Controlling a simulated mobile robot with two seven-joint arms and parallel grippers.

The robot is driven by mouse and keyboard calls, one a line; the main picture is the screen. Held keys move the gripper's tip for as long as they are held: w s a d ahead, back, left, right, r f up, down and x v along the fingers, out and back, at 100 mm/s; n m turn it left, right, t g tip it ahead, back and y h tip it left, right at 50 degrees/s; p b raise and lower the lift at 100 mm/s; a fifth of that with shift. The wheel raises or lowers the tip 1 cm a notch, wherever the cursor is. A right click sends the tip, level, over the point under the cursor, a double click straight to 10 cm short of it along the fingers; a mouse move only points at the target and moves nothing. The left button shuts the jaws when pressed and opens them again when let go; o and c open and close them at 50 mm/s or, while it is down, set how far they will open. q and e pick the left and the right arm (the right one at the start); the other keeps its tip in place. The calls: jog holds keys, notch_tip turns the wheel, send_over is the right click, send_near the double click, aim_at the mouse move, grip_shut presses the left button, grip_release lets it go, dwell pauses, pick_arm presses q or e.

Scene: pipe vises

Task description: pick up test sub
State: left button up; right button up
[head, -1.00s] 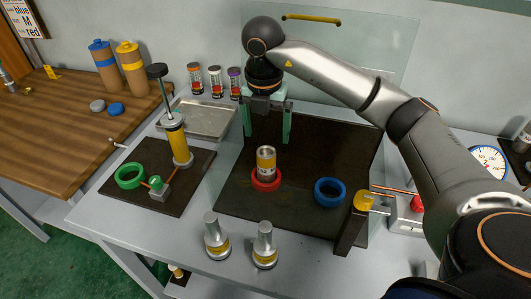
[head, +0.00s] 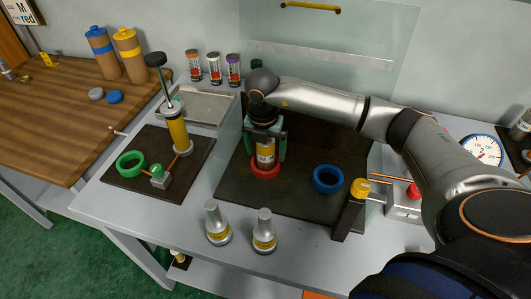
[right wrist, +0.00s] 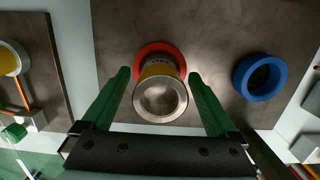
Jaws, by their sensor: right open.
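A short silver cylinder with a yellow band, which looks like the test sub (head: 265,158), stands upright in a red ring (head: 265,172) on the dark mat. In the right wrist view the test sub (right wrist: 160,98) shows its open round top, with the red ring (right wrist: 160,47) behind it. My right gripper (head: 265,153) is lowered over it, open, with one green finger on each side. In the right wrist view gaps show between the fingers and the cylinder. My left gripper is not in view.
A blue ring (head: 328,179) lies on the mat right of the red ring. A post with a yellow top (head: 360,188) stands at the mat's right edge. Two silver fittings (head: 216,223) (head: 264,232) stand in front. A yellow hand pump (head: 178,130) stands at left.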

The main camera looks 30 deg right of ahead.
jog(key=shift+f, duration=0.4)
jog(key=shift+c, duration=0.3)
grip_shut()
jog(key=shift+w+r, duration=0.1)
jog(key=shift+r, duration=0.05)
dwell(0.3)
